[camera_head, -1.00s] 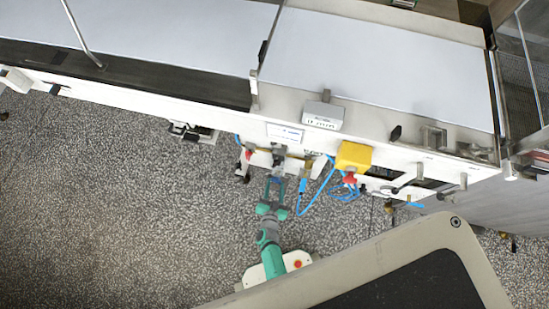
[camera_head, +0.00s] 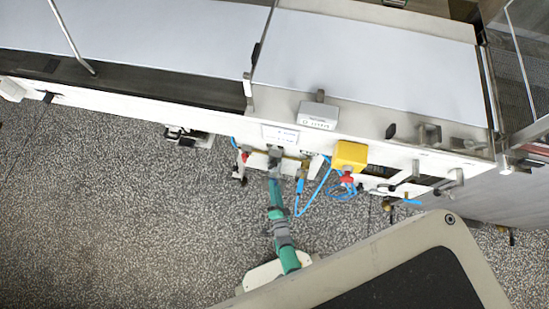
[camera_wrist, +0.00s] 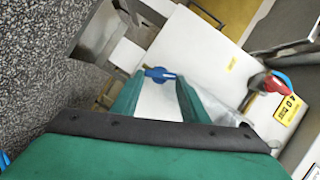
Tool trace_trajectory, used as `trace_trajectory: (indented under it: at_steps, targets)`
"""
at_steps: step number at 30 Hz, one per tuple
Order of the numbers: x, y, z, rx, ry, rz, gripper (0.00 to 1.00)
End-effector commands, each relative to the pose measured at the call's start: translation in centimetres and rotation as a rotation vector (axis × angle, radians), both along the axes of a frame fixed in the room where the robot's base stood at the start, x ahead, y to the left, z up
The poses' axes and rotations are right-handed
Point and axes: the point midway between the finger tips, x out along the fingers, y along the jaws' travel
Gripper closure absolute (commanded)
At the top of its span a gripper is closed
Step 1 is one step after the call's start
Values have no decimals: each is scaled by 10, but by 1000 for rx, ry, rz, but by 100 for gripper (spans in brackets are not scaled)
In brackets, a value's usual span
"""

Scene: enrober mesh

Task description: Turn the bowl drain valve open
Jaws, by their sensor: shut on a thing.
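In the wrist view, a small blue valve handle (camera_wrist: 160,75) sits between the tips of my gripper (camera_wrist: 158,82), against a white panel. My teal fingers are closed on it. Which way the valve is turned is hard to tell. A red handle (camera_wrist: 268,83) with a blue part is to the right, beside a yellow label (camera_wrist: 288,108). In the head view, my gripper (camera_head: 275,166) is at the machine's front edge, and the blue handle is hidden there.
The machine's white front (camera_head: 120,108) runs across the head view. A yellow box (camera_head: 350,155) and looping blue cables (camera_head: 312,193) are right of my gripper. A grey box (camera_head: 319,115) sits above. The speckled floor (camera_head: 120,220) at left is clear.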

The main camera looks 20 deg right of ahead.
Motion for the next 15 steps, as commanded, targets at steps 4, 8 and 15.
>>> trace_trajectory:
  at_steps: [4, 8, 15]
  targets:
    - [0, 0, -2, 60, -40, 0, 82]
    - [0, 0, -2, 99, -66, -1, 82]
    - [0, -1, -3, 145, -98, -2, 82]
